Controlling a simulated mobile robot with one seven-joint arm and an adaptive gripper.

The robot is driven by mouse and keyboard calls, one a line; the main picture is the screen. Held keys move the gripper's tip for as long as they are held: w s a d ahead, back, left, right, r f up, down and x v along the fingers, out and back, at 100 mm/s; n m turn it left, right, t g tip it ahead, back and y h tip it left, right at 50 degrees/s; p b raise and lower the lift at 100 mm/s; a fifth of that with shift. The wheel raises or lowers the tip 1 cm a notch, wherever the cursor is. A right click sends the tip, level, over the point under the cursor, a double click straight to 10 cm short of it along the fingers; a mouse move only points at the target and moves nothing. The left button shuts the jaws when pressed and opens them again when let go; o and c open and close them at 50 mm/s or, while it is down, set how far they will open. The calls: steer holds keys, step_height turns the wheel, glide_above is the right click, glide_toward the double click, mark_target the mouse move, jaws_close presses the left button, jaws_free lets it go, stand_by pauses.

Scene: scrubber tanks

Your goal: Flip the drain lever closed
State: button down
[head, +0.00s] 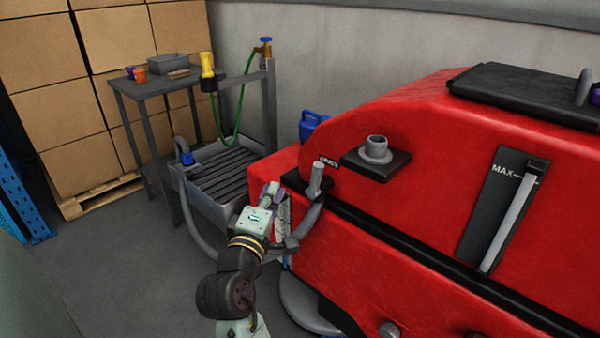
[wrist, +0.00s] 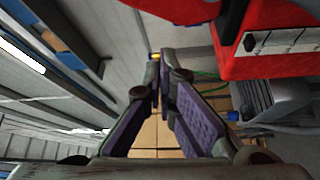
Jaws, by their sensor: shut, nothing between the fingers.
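The red scrubber tank (head: 400,200) fills the right of the head view. A grey upright lever-like handle (head: 316,178) stands on its near left end, beside a small label that seems to read DRAIN (head: 329,163). I take this handle to be the drain lever. My gripper (head: 271,190) is left of the handle and apart from it, beside the tank's end. In the wrist view my gripper (wrist: 163,58) has its fingertips together with nothing between them. The handle is not clearly visible in the wrist view, where the red tank body (wrist: 270,15) shows at upper right.
A grey hose (head: 308,222) hangs close to the right of my gripper. A grated floor basin (head: 222,180) lies behind it, with a grey table (head: 150,88) beyond. A black plate with a grey port (head: 376,152) sits right of the handle. Open floor is at left.

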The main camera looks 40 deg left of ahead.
mark_target(316, 176)
steer(key=w+p, duration=0.4)
steer(key=w, duration=0.5)
steer(key=shift+w+a, duration=0.2)
steer(key=shift+w, duration=0.05)
steer(key=shift+d+b, duration=0.1)
steer(key=shift+b, duration=0.45)
